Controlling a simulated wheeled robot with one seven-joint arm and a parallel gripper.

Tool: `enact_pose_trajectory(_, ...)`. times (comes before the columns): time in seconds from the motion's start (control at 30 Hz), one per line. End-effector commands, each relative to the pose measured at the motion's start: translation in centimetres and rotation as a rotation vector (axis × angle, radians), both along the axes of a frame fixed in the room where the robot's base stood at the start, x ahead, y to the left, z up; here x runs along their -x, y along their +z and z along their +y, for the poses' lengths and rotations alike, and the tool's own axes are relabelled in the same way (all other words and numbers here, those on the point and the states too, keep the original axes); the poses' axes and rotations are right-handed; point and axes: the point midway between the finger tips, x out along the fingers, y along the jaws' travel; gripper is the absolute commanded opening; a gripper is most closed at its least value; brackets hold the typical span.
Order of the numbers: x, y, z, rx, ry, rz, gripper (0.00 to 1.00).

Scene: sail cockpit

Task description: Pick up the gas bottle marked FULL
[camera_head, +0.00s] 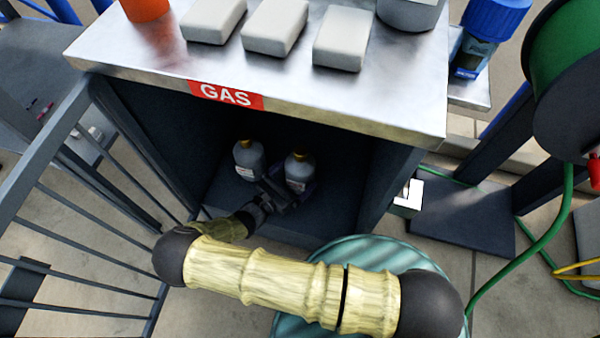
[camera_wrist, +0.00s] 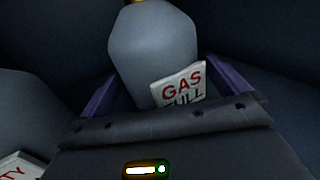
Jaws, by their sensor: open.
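The gas bottle marked FULL (camera_wrist: 150,50) is grey, with a brass-coloured top and a white tag reading GAS in red and FULL below it, partly cut off. It stands upright between the purple fingers of my gripper (camera_wrist: 160,95) in the wrist view. In the head view this appears to be the right-hand bottle (camera_head: 299,168), in the open cabinet. My gripper (camera_head: 288,192) is open, low in front of it; I cannot tell whether the fingers touch it. A second grey bottle (camera_head: 248,160) stands to the left; its tag (camera_wrist: 22,166) shows only "TY".
The dark cabinet (camera_head: 170,130) has side walls and a metal top (camera_head: 350,100) overhanging the bottles, with a red GAS label (camera_head: 226,95). Several pale blocks (camera_head: 275,27) lie on top. Railings (camera_head: 50,190) stand left; a green hose (camera_head: 535,245) hangs right.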

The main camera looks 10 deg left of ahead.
Motion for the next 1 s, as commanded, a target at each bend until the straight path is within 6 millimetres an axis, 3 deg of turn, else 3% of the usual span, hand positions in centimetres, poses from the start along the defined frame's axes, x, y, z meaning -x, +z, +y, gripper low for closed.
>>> enact_pose_trajectory(0.2, -2.2, -0.1, -1.3, 0.000, -0.002, -0.001, 1.00)
enact_pose_trajectory(0.73, -2.2, 0.0, -1.4, -0.001, -0.001, -0.001, 1.00)
enact_pose_trajectory(1.0, -2.2, 0.0, -1.3, -0.001, 0.000, -0.001, 0.49)
